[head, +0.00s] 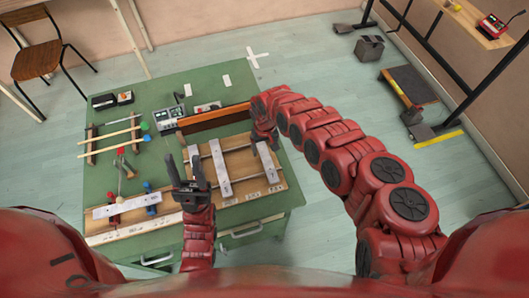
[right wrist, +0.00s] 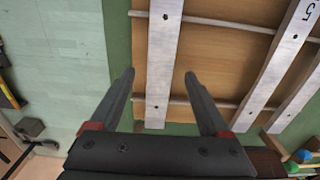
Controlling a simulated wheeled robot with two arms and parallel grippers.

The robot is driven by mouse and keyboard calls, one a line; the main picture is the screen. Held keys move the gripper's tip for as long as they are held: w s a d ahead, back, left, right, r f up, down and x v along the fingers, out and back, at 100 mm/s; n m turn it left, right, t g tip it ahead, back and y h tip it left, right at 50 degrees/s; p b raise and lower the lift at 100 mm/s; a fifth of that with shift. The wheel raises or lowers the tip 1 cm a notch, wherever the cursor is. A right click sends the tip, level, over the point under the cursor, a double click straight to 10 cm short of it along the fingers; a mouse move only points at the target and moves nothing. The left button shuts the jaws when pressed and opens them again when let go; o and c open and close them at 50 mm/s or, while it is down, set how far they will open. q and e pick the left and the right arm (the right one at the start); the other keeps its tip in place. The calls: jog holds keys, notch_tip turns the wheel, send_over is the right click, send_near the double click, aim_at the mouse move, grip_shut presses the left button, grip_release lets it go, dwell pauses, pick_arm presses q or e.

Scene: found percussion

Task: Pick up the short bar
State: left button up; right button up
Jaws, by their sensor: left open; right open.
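Several flat silver bars lie across the rails of a wooden rack on the green table. The rightmost bar (head: 267,160) looks like the short one, and its far end is hidden by my right gripper. My right gripper (head: 266,136) is open and empty above that bar. In the right wrist view the bar (right wrist: 164,50) runs between the two spread fingers (right wrist: 159,77); I cannot tell how far below them it lies. The middle bar (head: 221,168) looks longer. My left gripper (head: 185,163) is open and empty, over the left part of the rack.
Another silver bar (head: 125,206) rests on a stand at the table's front left. Two mallets (head: 112,149) lie on a rack behind it. A brown wooden beam (head: 212,117) stands behind the bars. Small devices (head: 167,116) sit further back. Open floor lies right of the table.

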jog(key=shift+a+f, duration=0.1)
jog(key=shift+f, duration=0.95)
grip_shut()
